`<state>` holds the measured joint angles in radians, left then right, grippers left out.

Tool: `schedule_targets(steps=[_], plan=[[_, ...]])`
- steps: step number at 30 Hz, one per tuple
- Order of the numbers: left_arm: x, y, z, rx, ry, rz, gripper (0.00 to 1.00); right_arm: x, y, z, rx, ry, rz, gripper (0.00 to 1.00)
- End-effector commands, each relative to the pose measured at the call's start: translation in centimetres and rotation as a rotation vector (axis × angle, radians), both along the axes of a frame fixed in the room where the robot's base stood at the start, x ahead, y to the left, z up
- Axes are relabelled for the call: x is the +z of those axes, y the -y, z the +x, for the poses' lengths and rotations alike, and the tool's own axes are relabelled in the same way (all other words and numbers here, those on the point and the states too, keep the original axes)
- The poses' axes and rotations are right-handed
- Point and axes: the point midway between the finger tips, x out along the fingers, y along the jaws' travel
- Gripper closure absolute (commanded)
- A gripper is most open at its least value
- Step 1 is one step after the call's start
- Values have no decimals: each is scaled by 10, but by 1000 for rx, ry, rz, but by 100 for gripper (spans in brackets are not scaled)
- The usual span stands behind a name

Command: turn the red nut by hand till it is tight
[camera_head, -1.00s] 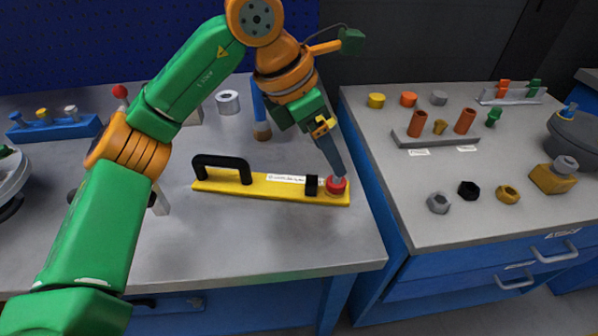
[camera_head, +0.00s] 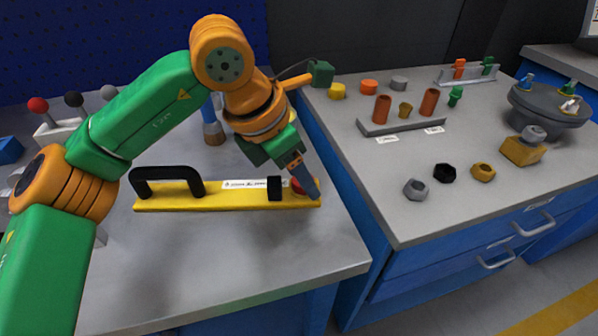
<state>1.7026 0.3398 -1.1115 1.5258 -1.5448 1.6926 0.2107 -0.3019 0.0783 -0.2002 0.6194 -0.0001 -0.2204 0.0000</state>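The red nut (camera_head: 297,186) is at the right end of the yellow bar (camera_head: 225,203), which lies on the left bench and has a black handle. My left gripper (camera_head: 311,190) comes down at a tilt over that end. Its grey fingers cover the right part of the nut in this view. I cannot tell whether the fingers touch the nut or how far apart they are. A black nut (camera_head: 274,188) stands upright on the bar just left of the red one. My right gripper is not in view.
A blue-and-brown tool (camera_head: 213,132) stands behind the bar. On the right bench are loose nuts (camera_head: 415,188), a grey rack with orange cylinders (camera_head: 400,123) and a grey turntable (camera_head: 548,106). The left bench is clear in front of the bar.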

Motion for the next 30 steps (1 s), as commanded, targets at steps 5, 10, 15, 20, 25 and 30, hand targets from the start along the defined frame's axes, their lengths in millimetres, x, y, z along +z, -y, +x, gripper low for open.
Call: schedule_targets(steps=[5, 10, 15, 20, 25, 30], plan=[[0, 0, 0, 1, 0, 0, 94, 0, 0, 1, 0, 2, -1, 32], [3, -1, 1, -37, -3, 1, 100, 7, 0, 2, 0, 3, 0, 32], [1, -1, 1, -112, -1, 1, 100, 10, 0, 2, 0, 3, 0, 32], [0, -1, 1, -111, 1, 0, 100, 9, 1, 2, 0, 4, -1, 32], [0, -1, 1, -110, 0, 0, 26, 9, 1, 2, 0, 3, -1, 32], [0, -1, 1, -110, 0, 0, 26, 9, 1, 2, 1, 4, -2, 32]])
